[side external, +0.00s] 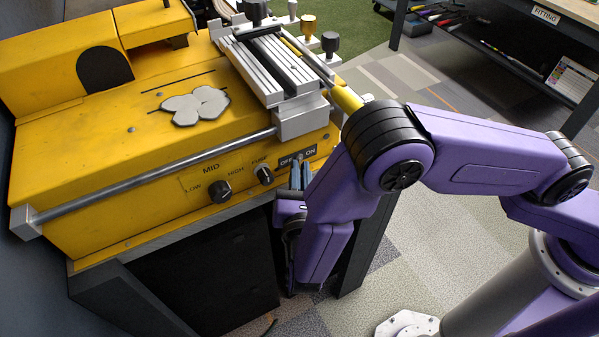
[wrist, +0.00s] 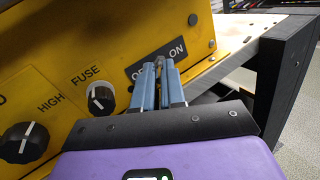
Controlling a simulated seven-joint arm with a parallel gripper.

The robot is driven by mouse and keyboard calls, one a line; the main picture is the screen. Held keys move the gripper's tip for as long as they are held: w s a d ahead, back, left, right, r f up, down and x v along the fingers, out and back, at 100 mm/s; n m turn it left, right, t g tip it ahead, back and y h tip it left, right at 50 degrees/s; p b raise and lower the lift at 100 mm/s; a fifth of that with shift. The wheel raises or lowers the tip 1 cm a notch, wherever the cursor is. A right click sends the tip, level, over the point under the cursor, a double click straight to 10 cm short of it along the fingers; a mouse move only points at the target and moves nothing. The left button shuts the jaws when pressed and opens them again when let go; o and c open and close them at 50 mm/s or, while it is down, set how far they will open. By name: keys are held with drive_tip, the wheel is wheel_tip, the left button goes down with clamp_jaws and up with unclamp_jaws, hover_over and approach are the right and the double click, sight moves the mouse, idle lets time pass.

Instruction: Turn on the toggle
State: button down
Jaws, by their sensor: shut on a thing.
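The toggle (wrist: 160,61) is a small metal lever on the OFF/ON plate (wrist: 178,50) on the yellow machine's front panel. In the wrist view it stands between the two blue-grey fingertips of my gripper (wrist: 160,72). My gripper is shut on the toggle, with a finger on each side. The side external view shows the plate (side external: 311,152) with my gripper (side external: 300,173) coming up to it from below. The fingers hide most of the lever and part of the plate, so I cannot tell which way it leans.
The fuse knob (wrist: 101,98) and a lower knob (wrist: 24,142) sit left of the toggle. The yellow machine (side external: 120,170) carries a metal rail (side external: 160,173) above the panel and a clamp (side external: 270,65) on top. A dark table leg (wrist: 290,75) stands close on the right.

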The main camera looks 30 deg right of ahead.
drive_tip(key=n+y, duration=0.1)
drive_tip(key=y, duration=0.2)
drive_tip(key=d+n+t+y, duration=0.1)
drive_tip(key=n+y, duration=0.1)
drive_tip(key=d+n+t+y, duration=0.1)
drive_tip(key=n+y, duration=0.1)
drive_tip(key=y, duration=0.1)
drive_tip(key=shift+s+y, duration=0.3)
drive_tip(key=c, duration=1.5)
unclamp_jaws()
drive_tip(key=s, duration=1.7)
drive_tip(key=shift+s+d, duration=0.1)
drive_tip(key=shift+s, duration=0.1)
clamp_jaws()
